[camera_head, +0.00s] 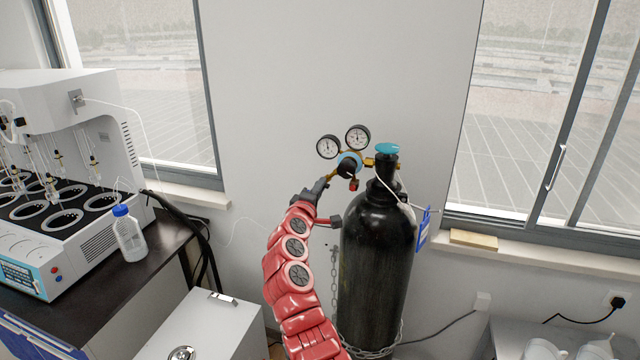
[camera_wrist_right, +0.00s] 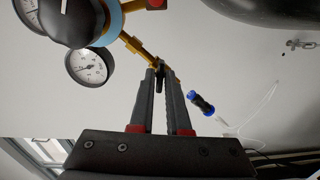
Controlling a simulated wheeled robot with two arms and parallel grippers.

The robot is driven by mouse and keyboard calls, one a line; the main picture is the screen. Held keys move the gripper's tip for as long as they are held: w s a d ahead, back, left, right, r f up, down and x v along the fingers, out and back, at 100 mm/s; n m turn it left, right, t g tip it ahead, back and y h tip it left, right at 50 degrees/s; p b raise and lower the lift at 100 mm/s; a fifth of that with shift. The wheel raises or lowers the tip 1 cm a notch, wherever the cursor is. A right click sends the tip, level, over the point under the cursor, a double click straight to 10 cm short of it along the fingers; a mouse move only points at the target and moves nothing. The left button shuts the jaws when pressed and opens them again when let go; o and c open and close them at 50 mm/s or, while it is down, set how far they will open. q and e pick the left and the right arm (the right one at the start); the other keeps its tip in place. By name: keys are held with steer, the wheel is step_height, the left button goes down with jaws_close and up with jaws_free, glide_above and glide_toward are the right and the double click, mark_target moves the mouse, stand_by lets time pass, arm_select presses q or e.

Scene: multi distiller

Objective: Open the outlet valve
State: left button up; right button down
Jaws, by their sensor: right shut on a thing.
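A black gas cylinder (camera_head: 372,265) stands upright against the wall, with a teal top knob (camera_head: 387,149). Its regulator (camera_head: 349,166) carries two round gauges (camera_head: 329,147). A brass outlet arm slants down from the regulator, and it also shows in the right wrist view (camera_wrist_right: 138,46). At its end is the small dark outlet valve (camera_wrist_right: 160,84). My right gripper (camera_head: 322,185) reaches up to this end from below left. In the right wrist view its fingers (camera_wrist_right: 159,75) are shut on the valve, partly hiding it. My left gripper is not in view.
A white distiller (camera_head: 60,110) and a bottle with a blue cap (camera_head: 128,235) stand on the dark bench at left. A white box (camera_head: 205,330) is low in front. A chain (camera_head: 334,275) hangs beside the cylinder. A blue-and-black fitting (camera_wrist_right: 201,103) shows right of the fingers.

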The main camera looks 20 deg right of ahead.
steer(key=shift+f+n+p, duration=0.1)
steer(key=shift+n+p, duration=3.2)
steer(key=shift+n, duration=1.9)
steer(key=shift+f, duration=0.1)
